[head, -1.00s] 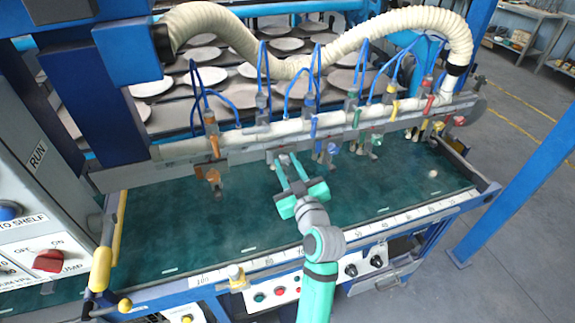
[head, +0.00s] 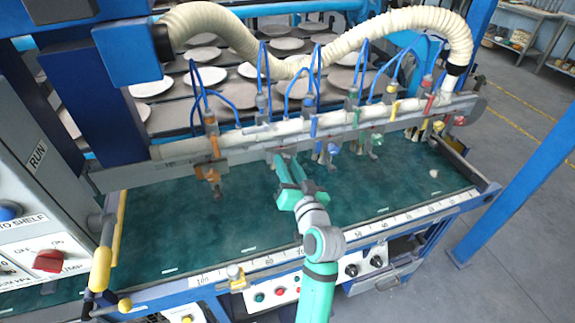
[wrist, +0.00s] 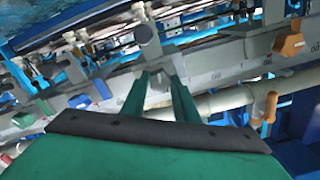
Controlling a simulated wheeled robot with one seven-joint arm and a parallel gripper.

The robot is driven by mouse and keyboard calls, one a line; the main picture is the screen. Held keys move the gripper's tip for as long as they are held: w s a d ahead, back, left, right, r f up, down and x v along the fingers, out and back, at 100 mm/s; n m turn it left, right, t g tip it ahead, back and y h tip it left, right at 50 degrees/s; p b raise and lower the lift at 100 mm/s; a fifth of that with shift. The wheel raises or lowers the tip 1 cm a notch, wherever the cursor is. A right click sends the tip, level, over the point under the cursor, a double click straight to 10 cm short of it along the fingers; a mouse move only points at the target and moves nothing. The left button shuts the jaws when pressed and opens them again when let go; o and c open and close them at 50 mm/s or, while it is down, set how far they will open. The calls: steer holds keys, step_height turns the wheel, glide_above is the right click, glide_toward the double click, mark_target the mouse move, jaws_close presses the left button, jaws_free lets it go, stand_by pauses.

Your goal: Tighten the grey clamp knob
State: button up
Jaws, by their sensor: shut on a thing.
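My gripper (head: 277,157) reaches up from the front to the underside of the long rail in the head view. Its two green fingers are close together at the rail. In the wrist view, my gripper (wrist: 158,76) is shut on a grey part, the grey clamp knob (wrist: 158,83), which shows in the gap between the fingers and is partly hidden by them. Another grey lobed piece (wrist: 147,40) stands just past the fingertips. In the head view the knob is too covered by my fingers to make out.
An orange clamp (head: 212,148) hangs on the rail to the left. Blue, green, yellow and red fittings hang to the right, near my gripper. Blue hoses rise above the rail (head: 240,150). The green bed (head: 190,230) below is mostly clear. A ruler strip (head: 385,223) runs along its front.

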steer(key=m, duration=0.4)
steer(key=shift+m, duration=0.3)
steer(key=m, duration=0.3)
steer(key=shift+m, duration=0.3)
steer(key=m, duration=0.3)
steer(key=shift+m, duration=2.2)
steer(key=shift+f, duration=0.1)
steer(key=o, duration=1.1)
steer(key=shift+c, duration=0.2)
steer(key=shift+s, duration=0.1)
